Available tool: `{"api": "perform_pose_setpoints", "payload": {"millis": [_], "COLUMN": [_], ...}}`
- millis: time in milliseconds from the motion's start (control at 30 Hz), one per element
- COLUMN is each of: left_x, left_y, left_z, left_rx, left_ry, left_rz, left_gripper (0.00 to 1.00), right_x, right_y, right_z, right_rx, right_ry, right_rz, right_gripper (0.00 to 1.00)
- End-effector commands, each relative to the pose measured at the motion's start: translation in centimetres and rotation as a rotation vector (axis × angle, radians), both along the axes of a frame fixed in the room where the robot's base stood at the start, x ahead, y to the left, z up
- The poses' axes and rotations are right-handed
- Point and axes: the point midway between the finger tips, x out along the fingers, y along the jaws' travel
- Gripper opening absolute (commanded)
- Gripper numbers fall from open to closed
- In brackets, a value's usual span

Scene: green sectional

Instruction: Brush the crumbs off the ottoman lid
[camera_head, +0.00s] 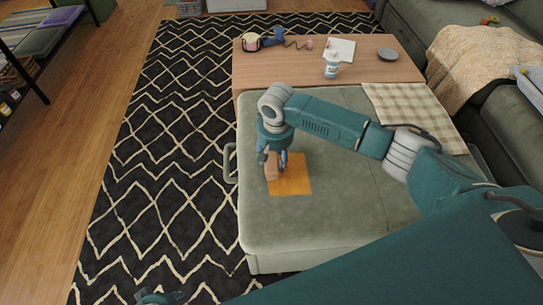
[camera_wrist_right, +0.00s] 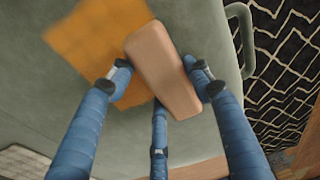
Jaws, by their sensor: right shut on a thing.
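The ottoman lid (camera_head: 350,215) is a broad grey-green padded top; it also fills much of the right wrist view (camera_wrist_right: 205,25). A flat orange patch (camera_head: 293,178) lies on it near the left side, blurred in the wrist view (camera_wrist_right: 95,40). No single crumbs can be told apart. My right gripper (camera_head: 273,160) is shut on a tan block-like brush (camera_head: 271,170), its fingers around it in the wrist view (camera_wrist_right: 163,65). The brush is at the patch's left edge; its underside and any contact are hidden. A small part of what looks like my left gripper (camera_head: 158,297) shows at the bottom edge.
A loop handle (camera_head: 229,163) sticks out from the ottoman's left side. A checked cloth (camera_head: 415,112) lies at the lid's far right. A wooden table (camera_head: 300,70) behind holds a white bottle (camera_head: 332,66), a grey disc (camera_head: 387,54) and other items. Patterned rug (camera_head: 165,150) lies left.

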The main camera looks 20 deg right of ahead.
Motion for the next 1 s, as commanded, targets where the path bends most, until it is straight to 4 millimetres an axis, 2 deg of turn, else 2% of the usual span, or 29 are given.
{"api": "perform_pose_setpoints", "payload": {"millis": [700, 1000], "left_x": [-2.7, -3.4], "left_y": [0.3, 0.4], "left_z": [-6.6, -7.9], "left_rx": [0.004, 0.004], "left_ry": [0.04, 0.044], "left_rz": [-0.007, -0.009], "left_gripper": [0.4, 0.4], "right_x": [-0.7, -0.8], "right_y": [-2.3, -2.8], "right_z": [0.2, 0.1], "right_rx": [0.001, 0.001], "right_ry": [0.0, -0.001], "right_rz": [-0.001, 0.0], "right_gripper": [0.29, 0.29]}}
